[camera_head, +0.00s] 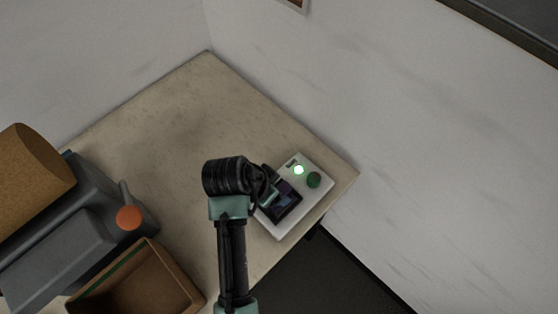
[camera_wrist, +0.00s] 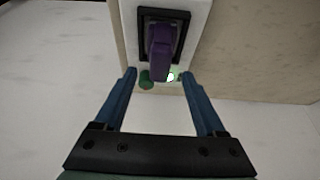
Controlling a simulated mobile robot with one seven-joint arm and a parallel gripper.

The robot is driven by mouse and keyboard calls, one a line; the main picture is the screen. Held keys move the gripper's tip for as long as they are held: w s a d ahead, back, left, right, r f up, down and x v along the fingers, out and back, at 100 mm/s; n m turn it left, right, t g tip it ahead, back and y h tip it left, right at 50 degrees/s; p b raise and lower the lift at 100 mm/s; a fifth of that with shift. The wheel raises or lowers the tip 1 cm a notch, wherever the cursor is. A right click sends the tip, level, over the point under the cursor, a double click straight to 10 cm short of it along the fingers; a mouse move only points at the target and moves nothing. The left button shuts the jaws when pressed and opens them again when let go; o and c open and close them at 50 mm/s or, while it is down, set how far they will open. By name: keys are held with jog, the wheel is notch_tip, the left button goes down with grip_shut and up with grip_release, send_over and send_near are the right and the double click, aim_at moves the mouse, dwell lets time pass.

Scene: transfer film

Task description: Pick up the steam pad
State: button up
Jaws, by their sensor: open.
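A purple piece, which looks like the steam pad (camera_wrist: 160,48), stands in a dark square recess at the top of the wrist view. The recess is in a white device (camera_wrist: 197,28), also seen in the head view (camera_head: 319,192). In the head view my arm and gripper partly cover the recess, and the purple piece is hard to make out there. My gripper (camera_wrist: 158,73) is open, with its two blue fingers apart and nothing held between them. The purple piece appears in line between the fingertips, but I cannot tell how far beyond them it is.
The white device has a lit green light (camera_head: 299,170) and a dark green button (camera_head: 314,180). It sits near the right edge of a beige table (camera_head: 200,110). A grey machine with an orange knob (camera_head: 129,217) and an open brown box (camera_head: 187,273) stand left. Walls close the back.

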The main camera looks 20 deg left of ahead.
aim_at(286, 188)
jog(key=shift+p+x, duration=0.8)
jog(key=shift+x, duration=1.8)
jog(key=shift+s, duration=0.15)
grip_shut()
